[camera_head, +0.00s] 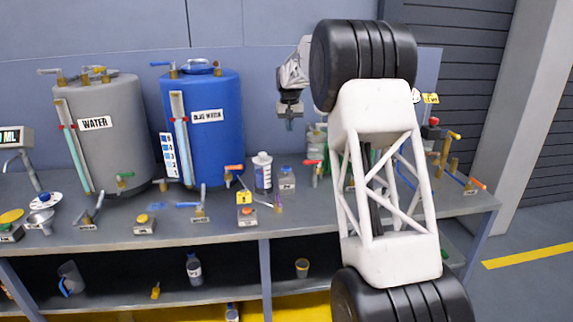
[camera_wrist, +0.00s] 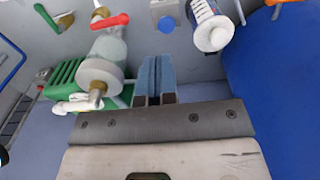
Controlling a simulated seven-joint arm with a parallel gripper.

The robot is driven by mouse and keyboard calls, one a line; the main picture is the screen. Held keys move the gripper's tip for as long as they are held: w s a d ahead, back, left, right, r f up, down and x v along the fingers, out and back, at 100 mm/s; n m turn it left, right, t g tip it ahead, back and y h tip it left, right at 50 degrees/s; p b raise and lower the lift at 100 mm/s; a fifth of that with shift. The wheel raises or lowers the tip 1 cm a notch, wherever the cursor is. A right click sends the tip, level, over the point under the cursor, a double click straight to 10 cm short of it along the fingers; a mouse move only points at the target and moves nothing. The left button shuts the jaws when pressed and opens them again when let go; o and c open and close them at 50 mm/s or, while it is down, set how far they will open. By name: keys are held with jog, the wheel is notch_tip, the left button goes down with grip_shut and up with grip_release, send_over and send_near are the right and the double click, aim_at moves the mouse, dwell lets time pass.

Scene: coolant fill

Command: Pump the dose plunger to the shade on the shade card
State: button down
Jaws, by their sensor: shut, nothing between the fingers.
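My gripper (camera_head: 289,124) hangs above the bench, right of the blue tank, fingers pointing down. It is shut and empty. In the wrist view its closed fingers (camera_wrist: 155,75) have nothing between them. A card with a column of blue shades (camera_head: 169,156), likely the shade card, stands between the grey and blue tanks. I cannot tell for sure which part is the dose plunger. A small unit with an orange-red knob (camera_head: 247,212) sits near the bench's front edge, below a yellow tag (camera_head: 244,197). Another unit with a yellow knob (camera_head: 143,221) sits further left.
The grey water tank (camera_head: 108,140) and blue tank (camera_head: 205,140) stand at the back. A white bottle (camera_head: 263,173) and a blue-capped bottle (camera_head: 287,180) stand below my gripper. A clear vessel with brass valves (camera_wrist: 106,55) is beside my fingers. The shelf holds a jug (camera_head: 70,278).

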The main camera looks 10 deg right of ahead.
send_over(287, 168)
notch_tip(287, 168, down, 5)
jog(key=shift+w+a+f, duration=0.1)
jog(key=shift+f, duration=0.05)
dwell(0.5)
notch_tip(287, 168, down, 14)
jog(key=shift+r, duration=0.1)
dwell(0.7)
jog(key=shift+f, duration=1.5)
notch_tip(287, 168, up, 14)
jog(key=shift+r, duration=0.25)
